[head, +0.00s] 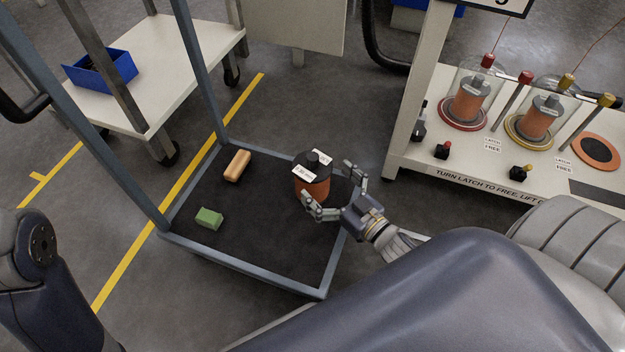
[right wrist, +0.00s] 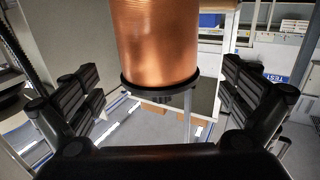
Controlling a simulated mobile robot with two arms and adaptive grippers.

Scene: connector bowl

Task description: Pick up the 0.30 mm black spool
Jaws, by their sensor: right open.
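A spool of copper-coloured wire with a black top and white labels (head: 312,187) stands upright on the dark cart tray (head: 255,250). Its label print is too small to read surely. My right gripper (head: 334,189) is open, its two fingers spread at the spool's right and near sides. In the right wrist view the copper winding and a black flange (right wrist: 160,82) show ahead, between the open fingers (right wrist: 160,95), with a gap on each side. My left gripper is out of view.
An orange block (head: 237,166) and a green block (head: 209,218) lie on the tray. Blue-grey cart posts (head: 195,70) rise at the left and back. On the right bench, two more copper spools (head: 468,103) (head: 538,119) stand under clear covers. A blue bin (head: 100,72) sits on a white table.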

